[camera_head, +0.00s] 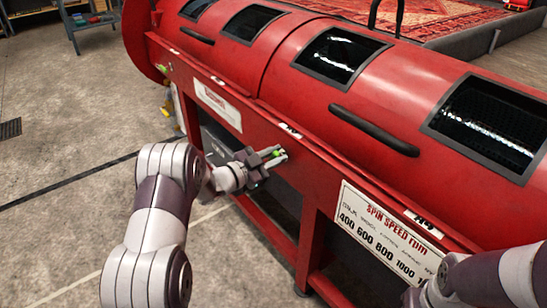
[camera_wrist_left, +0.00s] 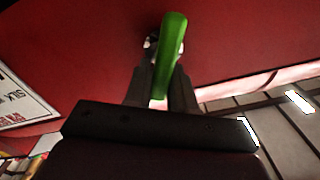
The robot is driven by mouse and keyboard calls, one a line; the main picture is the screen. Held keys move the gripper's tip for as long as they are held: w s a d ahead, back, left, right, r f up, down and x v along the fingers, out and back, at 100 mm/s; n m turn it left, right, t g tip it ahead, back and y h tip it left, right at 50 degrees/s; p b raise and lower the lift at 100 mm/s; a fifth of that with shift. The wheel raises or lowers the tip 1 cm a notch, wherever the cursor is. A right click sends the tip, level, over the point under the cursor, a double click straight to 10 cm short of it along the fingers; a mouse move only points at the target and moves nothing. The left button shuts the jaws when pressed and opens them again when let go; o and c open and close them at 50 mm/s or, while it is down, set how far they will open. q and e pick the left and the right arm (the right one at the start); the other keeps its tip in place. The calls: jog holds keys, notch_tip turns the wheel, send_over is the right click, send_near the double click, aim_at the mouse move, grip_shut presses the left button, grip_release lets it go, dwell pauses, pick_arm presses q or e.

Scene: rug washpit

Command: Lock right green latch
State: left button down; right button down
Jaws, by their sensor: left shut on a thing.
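The green latch (camera_wrist_left: 172,42) is a bright green handle on the red machine front, standing up between my fingers in the left wrist view. The latch's lower part is partly hidden by the fingers. Part of my right arm shows at the bottom right of the head view, but its gripper is out of sight.
The long red machine drum (camera_head: 290,60) has dark windows and black handles (camera_head: 374,130). A white spin speed sign (camera_head: 388,235) is on its front frame, right of my left gripper. The concrete floor (camera_head: 70,120) at the left is mostly open. A patterned rug (camera_head: 425,15) lies behind.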

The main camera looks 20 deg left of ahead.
pick_arm(q)
jog(key=m, duration=0.1)
jog(key=m+b, duration=0.1)
jog(key=shift+s+d+f+m, duration=0.15)
jog(key=shift+d+f+m, duration=0.05)
jog(key=shift+f+m, duration=0.2)
jog(key=m+b, duration=0.2)
jog(key=f+m+b, duration=0.1)
jog(key=m+b, duration=0.1)
jog(key=m, duration=0.1)
jog(key=m+b, duration=0.2)
jog(key=shift+s+d+f+m, duration=0.15)
jog(key=shift+s+d+m, duration=0.05)
jog(key=shift+d+m, duration=0.1)
jog(key=shift+m+b, duration=1)
jog(key=shift+b, duration=0.05)
jog(key=c, duration=1)
grip_release()
jog(key=shift+a, duration=0.1)
jog(key=shift+c, duration=0.2)
jog(key=shift+s, duration=0.1)
